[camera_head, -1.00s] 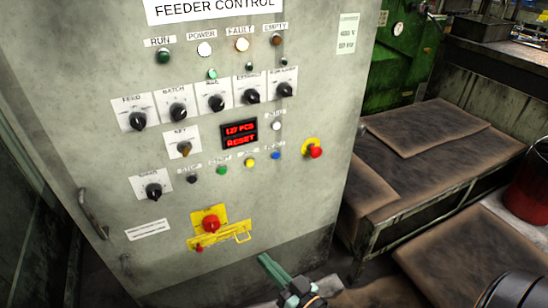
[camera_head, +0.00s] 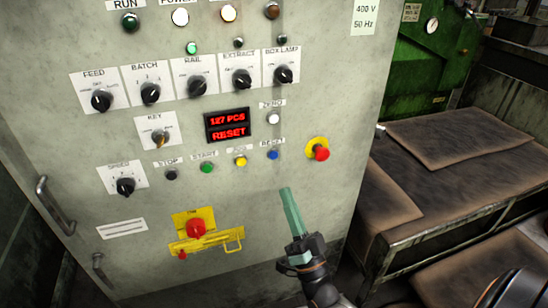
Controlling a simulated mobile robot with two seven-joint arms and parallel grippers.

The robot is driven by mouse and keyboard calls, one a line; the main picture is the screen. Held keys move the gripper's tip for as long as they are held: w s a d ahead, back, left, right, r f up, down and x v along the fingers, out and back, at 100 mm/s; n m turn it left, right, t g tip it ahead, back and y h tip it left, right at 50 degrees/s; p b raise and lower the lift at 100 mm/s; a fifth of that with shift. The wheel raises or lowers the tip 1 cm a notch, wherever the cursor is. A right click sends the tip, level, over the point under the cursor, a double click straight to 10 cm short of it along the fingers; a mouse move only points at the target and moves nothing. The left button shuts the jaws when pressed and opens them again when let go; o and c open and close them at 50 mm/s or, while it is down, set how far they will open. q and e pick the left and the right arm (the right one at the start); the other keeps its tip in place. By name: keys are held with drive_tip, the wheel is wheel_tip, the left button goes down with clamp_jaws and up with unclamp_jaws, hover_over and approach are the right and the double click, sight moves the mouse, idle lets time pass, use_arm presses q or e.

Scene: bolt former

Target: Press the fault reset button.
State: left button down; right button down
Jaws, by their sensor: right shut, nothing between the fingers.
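The blue reset button (camera_head: 272,155) sits on the grey feeder control cabinet (camera_head: 150,265), at the right end of the lower button row, under a label reading RESET. The red display (camera_head: 228,125) reads "127 PCS" and "RESET". My right gripper (camera_head: 287,192) is shut with nothing in it. Its greenish fingers point up toward the blue button, with their tips a little below and right of it in the picture, apart from it. My left gripper is not in view.
Beside the reset button are the yellow jog button (camera_head: 240,161), green start button (camera_head: 207,167), white zero button (camera_head: 273,118) and red emergency stop (camera_head: 320,153). A yellow-backed red switch (camera_head: 196,228) sits lower. A mat-covered bench (camera_head: 455,140) stands right of the cabinet.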

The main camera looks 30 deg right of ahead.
sight(274, 155)
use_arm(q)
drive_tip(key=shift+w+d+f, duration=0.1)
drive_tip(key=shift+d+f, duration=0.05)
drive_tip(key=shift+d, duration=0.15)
use_arm(e)
drive_tip(key=shift+w+d+r+m+t+h, duration=0.1)
drive_tip(key=shift+d+r+m+t+h, duration=0.2)
drive_tip(key=shift+d+m+t+h, duration=0.25)
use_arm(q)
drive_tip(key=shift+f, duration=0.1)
use_arm(e)
drive_tip(key=shift+w+d, duration=0.1)
